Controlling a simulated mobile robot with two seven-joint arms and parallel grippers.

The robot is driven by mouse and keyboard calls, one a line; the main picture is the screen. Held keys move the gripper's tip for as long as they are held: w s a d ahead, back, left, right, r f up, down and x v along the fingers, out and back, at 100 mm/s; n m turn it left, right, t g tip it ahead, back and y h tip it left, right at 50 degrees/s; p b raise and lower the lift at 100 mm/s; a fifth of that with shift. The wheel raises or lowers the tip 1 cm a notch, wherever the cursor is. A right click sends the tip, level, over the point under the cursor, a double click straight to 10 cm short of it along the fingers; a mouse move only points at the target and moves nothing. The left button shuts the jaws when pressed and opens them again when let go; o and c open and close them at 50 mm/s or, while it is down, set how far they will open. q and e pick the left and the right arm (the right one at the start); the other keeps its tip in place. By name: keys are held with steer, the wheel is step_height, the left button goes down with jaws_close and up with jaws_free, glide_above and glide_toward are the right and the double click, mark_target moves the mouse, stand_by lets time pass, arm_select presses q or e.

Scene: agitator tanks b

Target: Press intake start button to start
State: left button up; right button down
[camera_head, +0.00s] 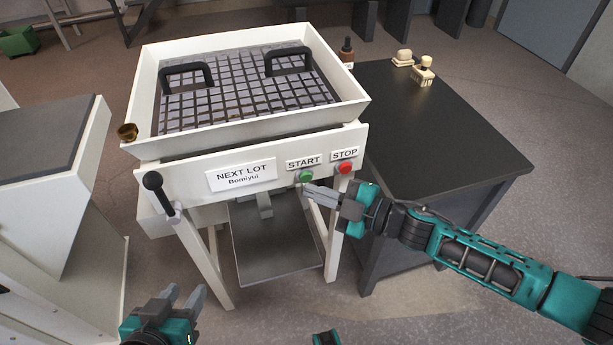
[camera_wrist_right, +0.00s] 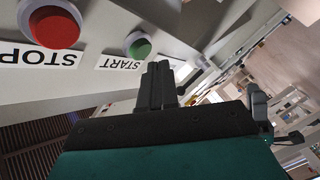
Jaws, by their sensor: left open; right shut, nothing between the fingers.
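The green START button (camera_head: 306,177) sits on the white front panel of the intake hopper (camera_head: 150,105), below its START label. The red STOP button (camera_head: 345,168) is to its right. My right gripper (camera_head: 306,188) is shut and empty, its fingertips just below the green button in the head view. In the right wrist view the shut fingers (camera_wrist_right: 158,70) point toward the green button (camera_wrist_right: 138,46), with the red button (camera_wrist_right: 54,27) to the left. I cannot tell whether the fingertips touch the green button. My left gripper (camera_head: 188,296) is open and empty, low at the front left.
A dark table (camera_head: 455,135) stands right of the hopper, with small cream objects (camera_head: 423,72) and a brown bottle (camera_head: 347,52) at its back. A black-knobbed lever (camera_head: 155,184) sticks out at the panel's left. A white cabinet (camera_head: 50,150) stands at the left.

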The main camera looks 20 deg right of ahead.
arm_select(q)
steer(key=shift+r+p, duration=0.9)
arm_select(e)
steer(key=s, duration=0.5)
steer(key=shift+d, duration=0.1)
steer(key=s+f+m+h, duration=0.4)
steer(key=s+m+h, duration=0.4)
steer(key=m, duration=0.8)
arm_select(q)
steer(key=s+a+r+y+p, duration=0.1)
steer(key=a+r+p, duration=0.3)
steer(key=r+p, duration=0.6)
steer(key=s+p, duration=0.1)
steer(key=p, duration=0.6)
steer(key=shift+a+r, duration=0.15)
steer(key=shift+r, duration=0.1)
arm_select(e)
steer(key=s+d+r+h, duration=0.1)
steer(key=d+r, duration=0.3)
steer(key=r, duration=0.7)
steer(key=shift+d+r+m+g+h, duration=0.2)
steer(key=shift+m+g+h, duration=0.2)
steer(key=shift+h, duration=0.5)
